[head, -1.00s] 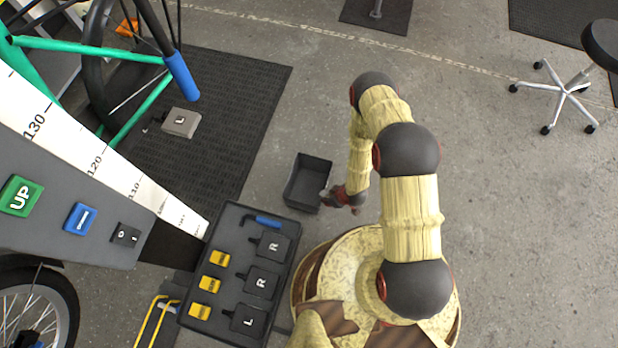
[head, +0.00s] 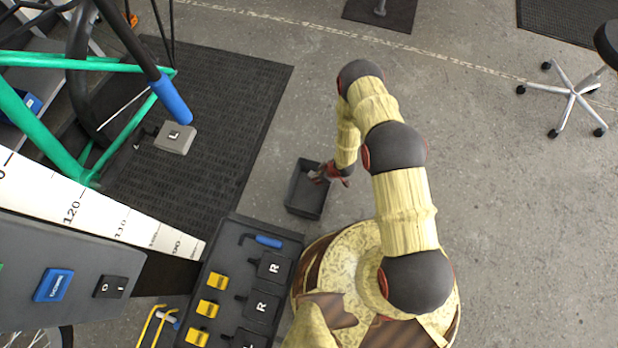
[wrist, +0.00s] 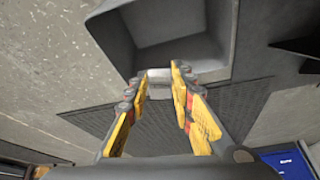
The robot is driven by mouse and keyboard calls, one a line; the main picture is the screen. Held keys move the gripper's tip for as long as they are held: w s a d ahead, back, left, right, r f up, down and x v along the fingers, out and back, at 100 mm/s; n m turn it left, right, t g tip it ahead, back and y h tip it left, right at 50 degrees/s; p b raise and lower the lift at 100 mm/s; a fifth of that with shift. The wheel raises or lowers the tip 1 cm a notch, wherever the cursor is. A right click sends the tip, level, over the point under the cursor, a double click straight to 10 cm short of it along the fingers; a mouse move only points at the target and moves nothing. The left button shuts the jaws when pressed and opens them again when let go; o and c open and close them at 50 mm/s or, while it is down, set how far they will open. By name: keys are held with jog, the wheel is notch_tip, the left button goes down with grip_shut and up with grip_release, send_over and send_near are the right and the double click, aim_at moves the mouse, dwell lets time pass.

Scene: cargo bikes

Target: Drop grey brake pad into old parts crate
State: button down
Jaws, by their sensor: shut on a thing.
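My gripper (head: 320,173) is shut on a small light-grey piece that looks like the grey brake pad (wrist: 159,76). In the wrist view, the pad sits between the tips of the yellow fingers. The old parts crate appears to be the dark open box (head: 304,207) on the floor, left of my base. In the head view, my gripper is over the upper right part of this box. The box also fills the top of the wrist view (wrist: 222,73), with the pad in front of its rim. The pad's height above the box is hard to judge.
A dark tray (head: 287,236) holds yellow pieces, dark labelled blocks and a blue-handled tool. A grey block marked L (head: 175,138) is by the green bike frame (head: 75,60), above a black mat (head: 215,140). Floor to the right is clear up to a wheeled stool (head: 572,92).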

jog(key=shift+f+b, duration=0.65)
jog(key=shift+f, duration=0.8)
jog(key=c, duration=1.5)
grip_release()
jog(key=shift+o, duration=0.2)
jog(key=v, duration=1.2)
